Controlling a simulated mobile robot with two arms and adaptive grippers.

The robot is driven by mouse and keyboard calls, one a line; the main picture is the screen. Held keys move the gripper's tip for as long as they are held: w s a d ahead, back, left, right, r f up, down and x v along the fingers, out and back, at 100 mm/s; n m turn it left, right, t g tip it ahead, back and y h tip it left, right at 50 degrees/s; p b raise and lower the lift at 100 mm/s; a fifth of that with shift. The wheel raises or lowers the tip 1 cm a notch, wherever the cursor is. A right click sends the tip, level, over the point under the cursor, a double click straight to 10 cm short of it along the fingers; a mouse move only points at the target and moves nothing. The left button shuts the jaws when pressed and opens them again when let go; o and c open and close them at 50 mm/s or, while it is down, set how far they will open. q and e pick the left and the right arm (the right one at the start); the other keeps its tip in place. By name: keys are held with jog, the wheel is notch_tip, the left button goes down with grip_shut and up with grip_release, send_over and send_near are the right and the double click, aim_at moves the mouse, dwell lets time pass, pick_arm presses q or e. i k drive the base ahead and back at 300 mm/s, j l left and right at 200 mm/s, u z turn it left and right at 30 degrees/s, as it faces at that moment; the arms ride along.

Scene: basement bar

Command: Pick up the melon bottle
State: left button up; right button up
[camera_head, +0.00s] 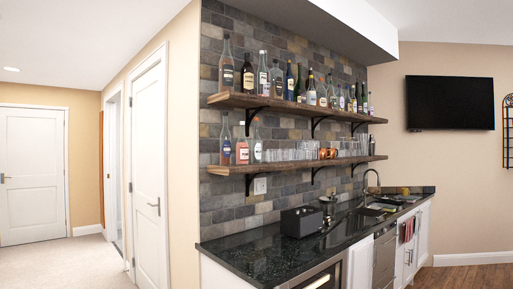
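I cannot tell which bottle is the melon bottle; the labels are too small to read. Several bottles stand upright in a row on the upper wooden shelf (228,99), from a tall clear bottle (226,72) at the left end to darker and green ones farther right. On the lower wooden shelf (225,170), a tall bottle with a dark label (225,150), a squat bottle with an orange-pink body (242,152) and a clear bottle (257,152) stand at the left end. Neither of my grippers is in view.
A dark stone counter (262,258) runs below the shelves, its near end clear. A black box (302,222) and a faucet (372,180) stand on it. Glasses (285,154) and copper mugs (327,153) share the lower shelf. Carpet (65,262) lies open at left.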

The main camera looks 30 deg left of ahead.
aim_at(255, 141)
jog(key=i+j+u, duration=0.1)
jog(key=i+j, duration=0.45)
jog(key=j, duration=0.2)
jog(key=i+j+u, duration=0.1)
jog(key=i+j, duration=0.45)
jog(key=j, duration=0.15)
